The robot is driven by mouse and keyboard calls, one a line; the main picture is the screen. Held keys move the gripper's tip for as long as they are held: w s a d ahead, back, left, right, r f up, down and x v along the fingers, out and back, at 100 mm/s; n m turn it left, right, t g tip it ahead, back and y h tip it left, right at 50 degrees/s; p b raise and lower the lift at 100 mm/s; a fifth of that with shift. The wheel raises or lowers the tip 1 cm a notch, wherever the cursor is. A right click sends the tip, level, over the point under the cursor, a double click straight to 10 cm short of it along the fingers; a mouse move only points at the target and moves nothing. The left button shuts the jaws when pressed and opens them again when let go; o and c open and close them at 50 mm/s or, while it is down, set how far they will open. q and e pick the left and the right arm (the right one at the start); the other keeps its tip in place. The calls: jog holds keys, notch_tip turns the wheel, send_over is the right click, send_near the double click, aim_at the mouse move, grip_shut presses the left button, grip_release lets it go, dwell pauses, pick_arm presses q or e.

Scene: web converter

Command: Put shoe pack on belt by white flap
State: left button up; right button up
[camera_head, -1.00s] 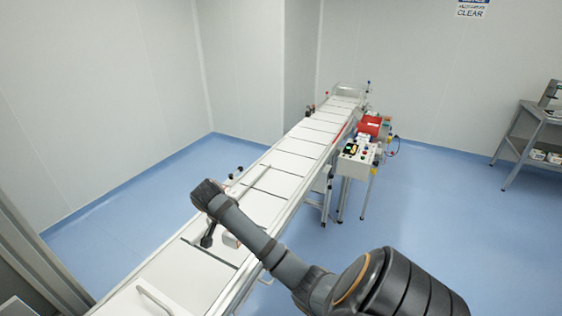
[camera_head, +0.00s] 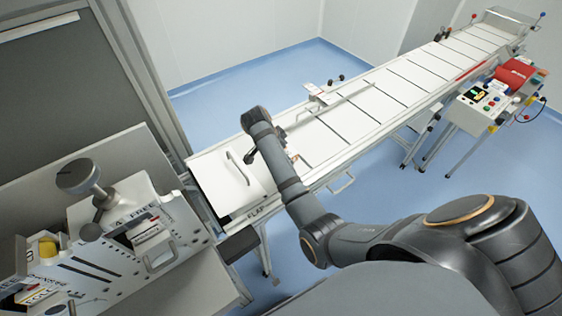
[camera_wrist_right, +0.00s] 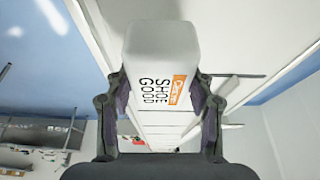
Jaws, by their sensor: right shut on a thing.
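The shoe pack (camera_wrist_right: 165,65) is a white box with black "GOOD SHOES" lettering and an orange label. In the right wrist view it sits between the two fingers of my right gripper (camera_wrist_right: 161,92), which is shut on it. In the head view my right gripper (camera_head: 255,157) hangs over the near end of the belt (camera_head: 345,122), just right of the white flap; the pack is mostly hidden by the arm. The white flap (camera_head: 213,183) is a flat plate with a bar handle, at the belt's near left end, with "FLAP" printed below it. My left gripper is not in view.
A grey machine (camera_head: 140,225) with knobs and printed plates stands left of the flap. A control box (camera_head: 484,100) and a red unit (camera_head: 515,72) stand beside the belt at far right. A thin rail (camera_head: 335,105) crosses the belt. The belt beyond it looks clear.

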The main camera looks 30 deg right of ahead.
jog(key=f, duration=0.1)
jog(key=f+p, duration=0.1)
jog(key=f, duration=0.1)
jog(key=shift+a+p, duration=0.3)
jog(key=shift+a, duration=0.05)
jog(key=shift+d+f, duration=0.1)
jog(key=shift+f, duration=0.2)
jog(key=shift+f, duration=0.1)
jog(key=o, duration=1.4)
